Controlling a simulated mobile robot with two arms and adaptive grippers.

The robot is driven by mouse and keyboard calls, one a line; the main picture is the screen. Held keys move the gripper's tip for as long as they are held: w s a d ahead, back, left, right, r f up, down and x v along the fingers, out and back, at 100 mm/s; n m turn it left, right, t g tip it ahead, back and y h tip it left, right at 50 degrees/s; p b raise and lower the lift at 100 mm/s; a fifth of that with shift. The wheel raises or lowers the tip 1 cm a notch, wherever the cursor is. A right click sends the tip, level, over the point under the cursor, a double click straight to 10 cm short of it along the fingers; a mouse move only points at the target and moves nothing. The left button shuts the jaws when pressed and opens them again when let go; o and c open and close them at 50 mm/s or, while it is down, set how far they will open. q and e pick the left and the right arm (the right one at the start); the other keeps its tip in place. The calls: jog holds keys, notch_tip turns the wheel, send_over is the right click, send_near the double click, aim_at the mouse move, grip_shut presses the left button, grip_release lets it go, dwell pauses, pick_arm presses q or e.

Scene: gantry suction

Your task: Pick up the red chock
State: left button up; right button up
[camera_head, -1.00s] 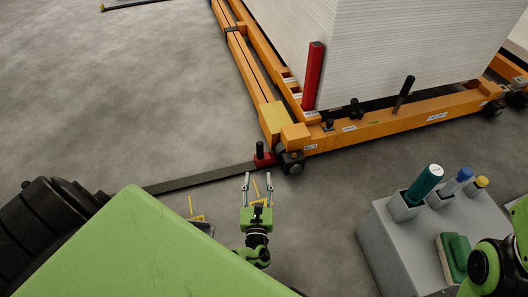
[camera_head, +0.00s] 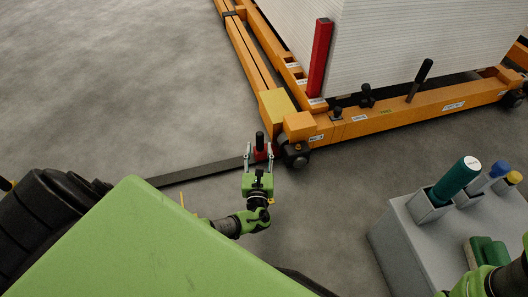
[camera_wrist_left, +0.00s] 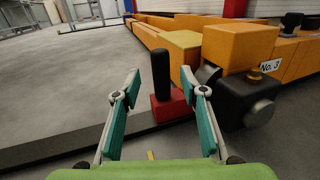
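The red chock (camera_head: 261,154) sits on the floor against the dark rail, just left of the gantry wheel. It has a black upright handle (camera_head: 260,139). In the left wrist view the red chock (camera_wrist_left: 171,107) stands straight ahead, with its black handle (camera_wrist_left: 161,75) upright between my fingertips in the picture. My left gripper (camera_head: 259,148) is open, its two fingers spread on either side of the chock; it also shows in the wrist view (camera_wrist_left: 163,90). I cannot tell whether the fingers touch it. My right gripper is not in view; only part of my right arm shows at the lower right.
The orange gantry frame (camera_head: 400,117) and its black wheel (camera_head: 296,155) stand close to the right of the chock. The dark rail (camera_head: 200,171) runs left along the floor. A grey caddy (camera_head: 408,235) with bottles stands at the right.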

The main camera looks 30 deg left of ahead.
aim_at(260, 143)
pick_arm(q)
jog(key=shift+w+a+f, duration=0.1)
jog(key=shift+w+a, duration=0.1)
jog(key=shift+w, duration=0.15)
jog(key=b+x, duration=0.3)
jog(key=x, duration=0.1)
jog(key=shift+w+f+b, duration=0.15)
jog(key=shift+f+b, duration=0.1)
jog(key=shift+b, duration=0.1)
jog(key=shift+w+a, duration=0.15)
jog(key=shift+r, duration=0.15)
grip_shut()
